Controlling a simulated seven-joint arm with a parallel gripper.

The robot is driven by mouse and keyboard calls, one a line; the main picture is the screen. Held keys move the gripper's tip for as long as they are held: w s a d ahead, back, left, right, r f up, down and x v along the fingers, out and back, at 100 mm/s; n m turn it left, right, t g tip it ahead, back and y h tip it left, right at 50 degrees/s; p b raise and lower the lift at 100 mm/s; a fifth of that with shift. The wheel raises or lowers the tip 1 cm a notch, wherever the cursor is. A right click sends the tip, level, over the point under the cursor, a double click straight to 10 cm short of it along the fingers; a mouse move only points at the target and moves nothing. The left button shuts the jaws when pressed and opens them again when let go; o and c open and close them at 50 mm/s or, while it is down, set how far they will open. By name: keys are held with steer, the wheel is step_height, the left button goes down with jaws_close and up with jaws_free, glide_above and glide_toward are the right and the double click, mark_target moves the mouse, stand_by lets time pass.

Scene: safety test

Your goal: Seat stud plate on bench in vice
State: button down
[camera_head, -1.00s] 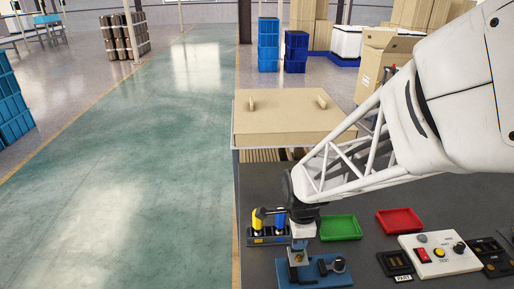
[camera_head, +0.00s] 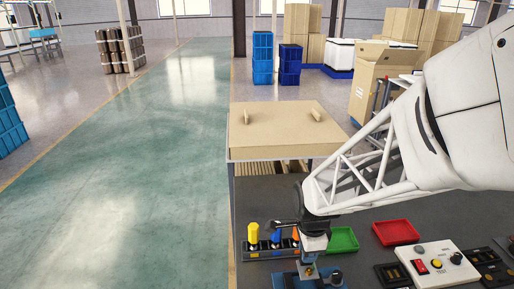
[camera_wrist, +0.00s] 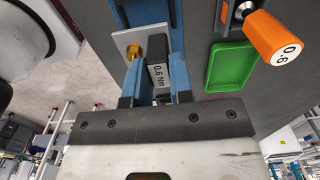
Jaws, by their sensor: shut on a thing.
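The stud plate (camera_wrist: 121,43) is a pale grey plate with a brass stud (camera_wrist: 133,51). The blue vice (camera_wrist: 145,12) lies just beyond the plate in the wrist view. In the head view my gripper (camera_head: 311,262) points down over the vice (camera_head: 290,281), near its dark round knob (camera_head: 336,277). Whether the plate touches or sits in the jaws cannot be told; my gripper hides the contact.
A rack (camera_head: 263,253) holds yellow, blue and orange drivers close left of my gripper. A green tray (camera_head: 343,240), a red tray (camera_head: 396,232) and a white control box (camera_head: 437,264) are to the right. A cardboard box (camera_head: 280,130) stands behind.

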mark_target(305, 267)
steer(key=shift+f, duration=0.1)
steer(key=shift+f, duration=2.5)
steer(key=shift+f, duration=1)
stand_by(1.0)
steer(key=c, duration=0.9)
jaws_free()
steer(key=shift+o, duration=0.3)
steer(key=o, duration=0.3)
steer(key=shift+r, duration=0.1)
steer(key=shift+r, duration=3.4)
steer(key=shift+r, duration=0.1)
